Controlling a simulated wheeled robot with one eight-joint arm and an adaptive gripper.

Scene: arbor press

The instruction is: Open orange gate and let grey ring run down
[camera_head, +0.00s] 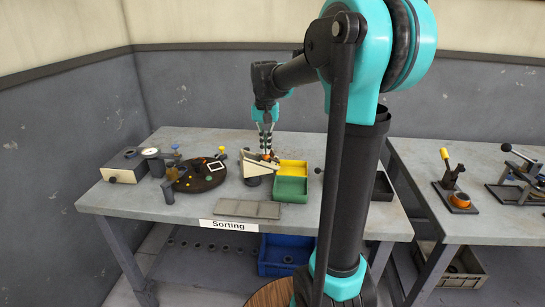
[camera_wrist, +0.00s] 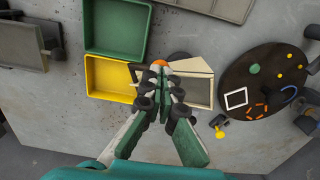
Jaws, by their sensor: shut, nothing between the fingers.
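A cream-sided chute (camera_head: 256,170) stands on the sorting table, left of the yellow and green bins; it also shows in the wrist view (camera_wrist: 202,91). A small orange piece, apparently the orange gate (camera_wrist: 160,62), shows at the chute's end, right by my fingertips. My gripper (camera_wrist: 162,72) is shut and empty, pointing down over that end of the chute; it also shows in the head view (camera_head: 266,151). I cannot tell whether the fingers touch the gate. The gate's position is partly hidden by the fingers. I cannot make out the grey ring in either view.
The yellow bin (camera_wrist: 108,80) and green bin (camera_wrist: 115,27) are close beside the chute. A dark round board (camera_head: 203,176) with coloured pieces lies on the other side. A flat grey tray (camera_head: 247,209) is at the table's front. A dial device (camera_head: 126,165) stands far left.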

